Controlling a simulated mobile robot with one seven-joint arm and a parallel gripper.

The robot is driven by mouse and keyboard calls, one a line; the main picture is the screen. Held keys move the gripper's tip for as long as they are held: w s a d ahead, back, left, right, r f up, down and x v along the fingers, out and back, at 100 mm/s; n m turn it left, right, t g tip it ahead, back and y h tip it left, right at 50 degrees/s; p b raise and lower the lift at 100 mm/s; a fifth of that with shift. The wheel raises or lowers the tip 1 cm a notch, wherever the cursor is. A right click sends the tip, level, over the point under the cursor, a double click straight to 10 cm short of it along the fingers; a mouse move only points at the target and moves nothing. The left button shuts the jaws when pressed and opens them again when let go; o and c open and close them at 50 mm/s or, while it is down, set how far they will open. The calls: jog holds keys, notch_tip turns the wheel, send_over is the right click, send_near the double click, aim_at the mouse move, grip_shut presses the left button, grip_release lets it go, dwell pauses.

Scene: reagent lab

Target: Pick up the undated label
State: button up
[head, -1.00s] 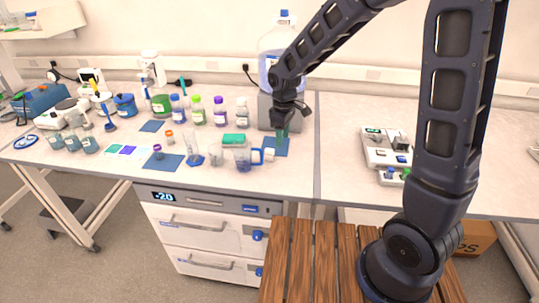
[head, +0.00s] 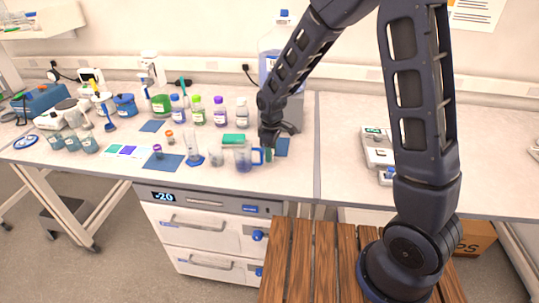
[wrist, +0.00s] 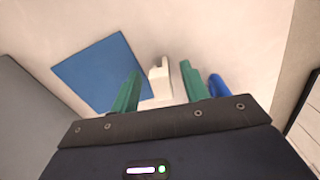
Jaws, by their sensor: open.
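A small cream-white piece (wrist: 159,84), which looks like the label, stands on the bench in the wrist view. It has a raised tab at one side; I cannot read any writing on it. My gripper (wrist: 161,68) is open, with one green finger on each side of the piece and a visible gap to both. In the head view my gripper (head: 268,155) points down at the bench, just right of the blue-handled beaker (head: 244,159), and the white piece is hidden there.
A blue mat (wrist: 98,70) lies beside the left finger. The beaker's blue handle (wrist: 218,87) is close outside the right finger. A balance (head: 376,150) stands right, with clear bench between.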

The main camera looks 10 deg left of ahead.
jog(key=shift+f, duration=0.35)
jog(key=shift+c, duration=0.4)
grip_shut()
jog(key=shift+r, duration=0.1)
